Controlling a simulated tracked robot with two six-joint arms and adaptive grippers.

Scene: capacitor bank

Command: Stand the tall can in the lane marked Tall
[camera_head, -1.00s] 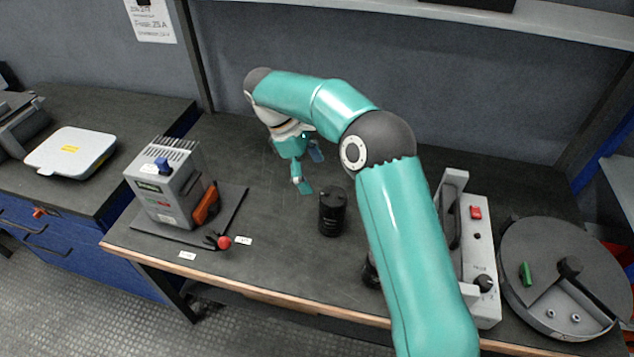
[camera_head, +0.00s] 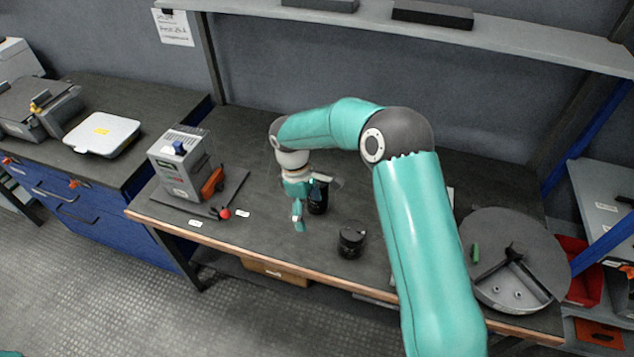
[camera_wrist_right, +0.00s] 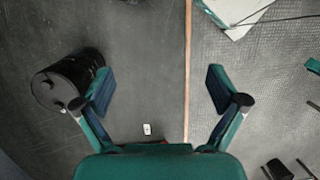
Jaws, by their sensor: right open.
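A tall black can (camera_head: 318,203) stands on the bench in the head view, partly hidden by my right gripper (camera_head: 311,206). A shorter black can (camera_head: 351,240) stands nearer the front edge. My right gripper is open. In the wrist view nothing sits between its fingers (camera_wrist_right: 160,90), and a black can (camera_wrist_right: 62,82) lies just outside the left finger, close to it. I cannot tell from that view alone which can it is. White labels (camera_head: 243,214) and (camera_head: 195,223) lie on the bench at left, too small to read. My left gripper is not in view.
A round grey tray (camera_head: 505,225) is at right. My right arm covers part of the bench. The middle back is clear.

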